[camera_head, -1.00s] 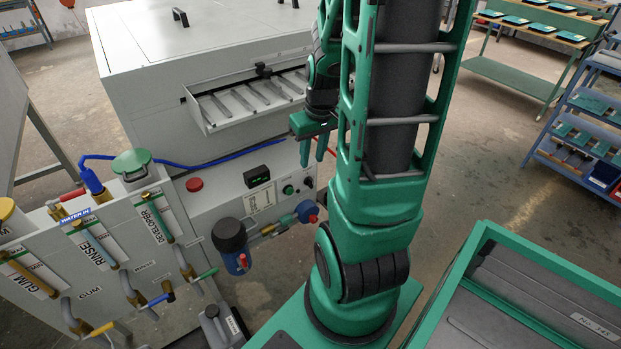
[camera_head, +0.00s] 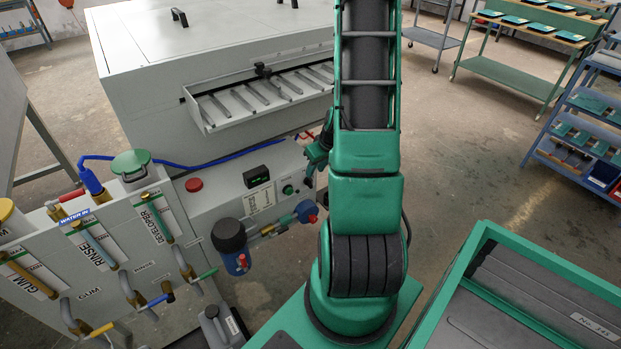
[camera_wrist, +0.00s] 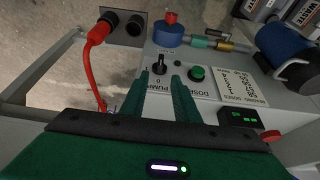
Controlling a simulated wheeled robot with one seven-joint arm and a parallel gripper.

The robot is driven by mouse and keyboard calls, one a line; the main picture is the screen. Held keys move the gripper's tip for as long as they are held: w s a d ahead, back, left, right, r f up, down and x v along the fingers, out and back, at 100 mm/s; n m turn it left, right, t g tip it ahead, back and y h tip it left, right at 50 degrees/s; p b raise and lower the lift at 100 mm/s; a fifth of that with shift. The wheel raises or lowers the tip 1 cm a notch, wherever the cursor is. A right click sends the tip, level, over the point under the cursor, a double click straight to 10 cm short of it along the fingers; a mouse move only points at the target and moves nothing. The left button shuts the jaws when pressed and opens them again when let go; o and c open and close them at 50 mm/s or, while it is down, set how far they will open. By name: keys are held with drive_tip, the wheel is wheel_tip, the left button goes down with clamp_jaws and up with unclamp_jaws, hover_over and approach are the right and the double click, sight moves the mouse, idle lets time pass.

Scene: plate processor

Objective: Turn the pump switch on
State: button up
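The pump switch (camera_wrist: 160,64) is a small black rotary knob on the pale panel in the wrist view, with "0" and the label "PUMP" beside it. Its exact setting is hard to read. My gripper (camera_wrist: 161,76) is open, with one green finger on each side of the line to the knob. The fingertips lie close to the knob; I cannot tell whether they touch it. In the head view my gripper (camera_head: 311,175) is at the right end of the panel and hides the switch.
A green button (camera_wrist: 197,74) sits right beside one finger. A red cable (camera_wrist: 92,62) hangs from a socket plate near the panel. A blue fitting (camera_wrist: 168,36) lies beyond the switch. The display (camera_head: 257,176) and red button (camera_head: 194,185) are farther left.

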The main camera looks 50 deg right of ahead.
sight(311, 179)
drive_tip(key=shift+x, duration=3.45)
